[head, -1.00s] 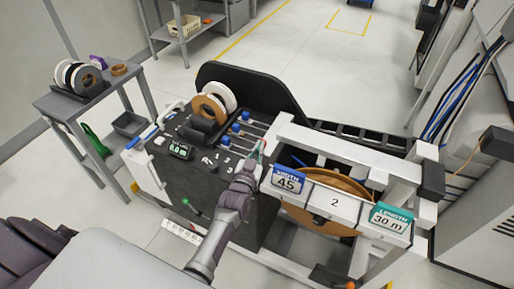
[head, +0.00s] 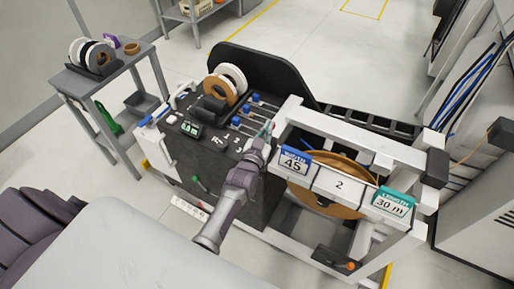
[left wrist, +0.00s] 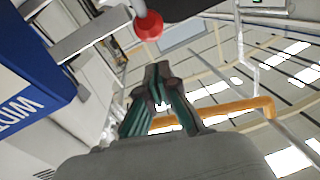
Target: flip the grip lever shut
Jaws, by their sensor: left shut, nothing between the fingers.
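My left gripper (head: 268,131) reaches over the dark edge banding machine (head: 190,155), beside the blue WIDTH 45 sign (head: 295,162). In the left wrist view its two fingers (left wrist: 160,76) are closed together at the tips with nothing between them. A red ball knob (left wrist: 148,26) on a pale stem shows just beyond the fingertips there, apart from them as far as I can tell. It may be the grip lever's end; the lever is not clear in the head view, where my gripper covers that area. My right gripper is not in view.
A white frame with a brown coil (head: 320,172) and a LENGTH 30 m sign (head: 392,203) stands right of my gripper. Blue-knobbed rods (head: 240,116) and tape rolls (head: 228,84) sit to its left. An orange bar (left wrist: 235,112) crosses the wrist view. Floor is free at the back.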

